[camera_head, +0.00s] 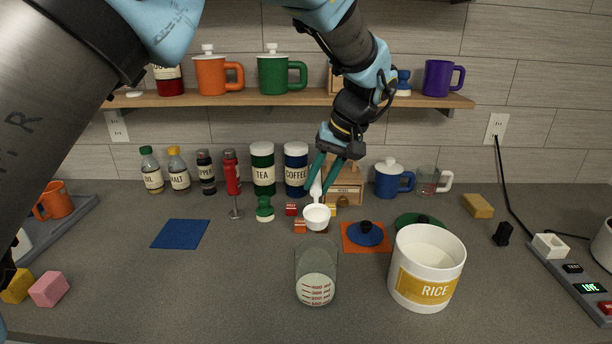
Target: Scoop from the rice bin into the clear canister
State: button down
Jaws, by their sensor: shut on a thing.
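The rice bin (411,289) is a white tub with a yellow RICE label, standing on the counter at right of centre. White contents show inside it. The clear canister (316,262) stands to its left, with red markings and white contents in its lower part. My gripper (321,184) is shut on the handle of a white scoop (317,217). The scoop's bowl is in the air, above and behind the canister in the picture. The bowl looks pale inside; I cannot tell whether it holds rice.
A green stamp-like object (265,209) and small red boxes stand behind the canister. Tea (263,169) and coffee (296,170) tins line the wall.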

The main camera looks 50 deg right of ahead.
jog(key=shift+w+f, duration=0.1)
jog(key=shift+f, duration=0.65)
jog(key=shift+w, duration=0.15)
jog(key=shift+w+a+g+h, duration=0.15)
jog(key=shift+g+h, duration=0.3)
jog(key=shift+g, duration=0.15)
jog(key=shift+w+a+g+h, duration=0.1)
jog(key=shift+a+g+h, duration=0.05)
jog(key=shift+g+h, duration=0.4)
jog(key=shift+f+g, duration=0.1)
jog(key=shift+g, duration=0.25)
jog(key=g+h, duration=0.2)
jog(key=shift+w+a+g, duration=0.1)
jog(key=shift+w+g, duration=0.1)
jog(key=shift+g, duration=0.1)
jog(key=g+h+b, duration=0.2)
jog(key=f+g+h+b, duration=0.1)
jog(key=shift+w+a+m+g, duration=0.2)
jog(key=shift+w+m+g, duration=0.1)
jog(key=shift+g, duration=0.1)
jog(key=b, duration=0.2)
jog(key=shift+f+g+h+b, duration=0.1)
jog(key=shift+g+h+b, duration=0.2)
jog(key=shift+g+b, duration=0.1)
